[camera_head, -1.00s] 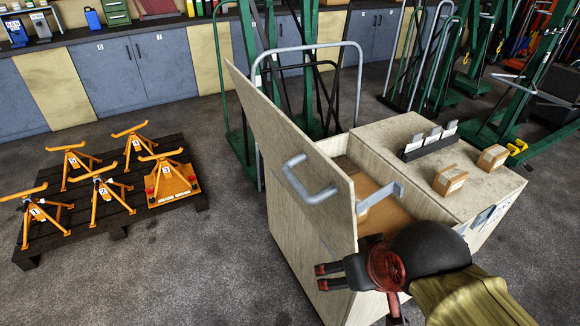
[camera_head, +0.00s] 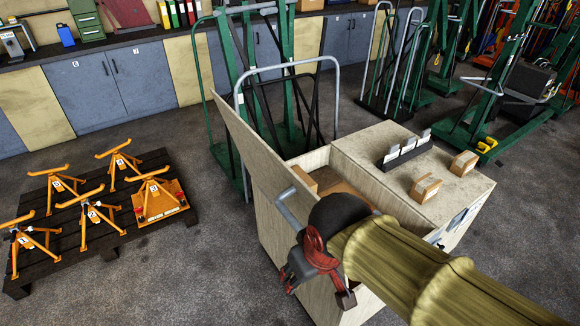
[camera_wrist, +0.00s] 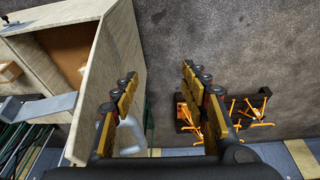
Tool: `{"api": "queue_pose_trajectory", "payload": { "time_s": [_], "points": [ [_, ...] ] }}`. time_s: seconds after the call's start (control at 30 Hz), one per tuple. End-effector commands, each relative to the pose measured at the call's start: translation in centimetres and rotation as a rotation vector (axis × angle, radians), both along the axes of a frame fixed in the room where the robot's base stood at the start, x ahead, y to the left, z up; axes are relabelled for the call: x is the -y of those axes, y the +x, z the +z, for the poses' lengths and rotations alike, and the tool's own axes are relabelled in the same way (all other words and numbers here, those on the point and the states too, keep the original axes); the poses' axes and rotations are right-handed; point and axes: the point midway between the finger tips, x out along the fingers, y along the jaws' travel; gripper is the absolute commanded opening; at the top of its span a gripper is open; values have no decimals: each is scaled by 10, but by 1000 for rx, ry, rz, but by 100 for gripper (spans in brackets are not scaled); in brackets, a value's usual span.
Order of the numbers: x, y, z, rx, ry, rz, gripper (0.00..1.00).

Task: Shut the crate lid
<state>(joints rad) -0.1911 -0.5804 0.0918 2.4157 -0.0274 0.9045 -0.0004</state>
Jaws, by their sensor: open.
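The wooden crate (camera_head: 285,250) stands with its lid (camera_head: 245,135) raised and leaning outward, so the brown inside shows. A grey bar handle (camera_head: 286,208) sits on the lid's outer face, partly hidden by my arm. My gripper (camera_head: 318,286) is open and empty on the outer side of the lid, close by the handle. In the wrist view the pale lid (camera_wrist: 118,58) stands left of my open fingers (camera_wrist: 160,74). The handle (camera_wrist: 131,130) shows behind the left finger there; I cannot tell whether they touch.
A green-framed cart (camera_head: 240,120) stands close behind the lid. A dark pallet (camera_head: 110,240) with several orange stands lies at the left. The floor between is clear.

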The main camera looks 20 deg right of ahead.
Motion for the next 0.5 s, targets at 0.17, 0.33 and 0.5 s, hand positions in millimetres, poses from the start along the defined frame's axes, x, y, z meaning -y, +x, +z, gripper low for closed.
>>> {"api": "queue_pose_trajectory", "payload": {
  "time_s": [0.17, 0.33, 0.5],
  "points": [
    [-20, 18, 44, -83, -76, 135, 33],
    [-37, 38, 74, -155, -176, 316, 23],
    [-54, 61, 99, -229, -299, 546, 13]
  ]
}}
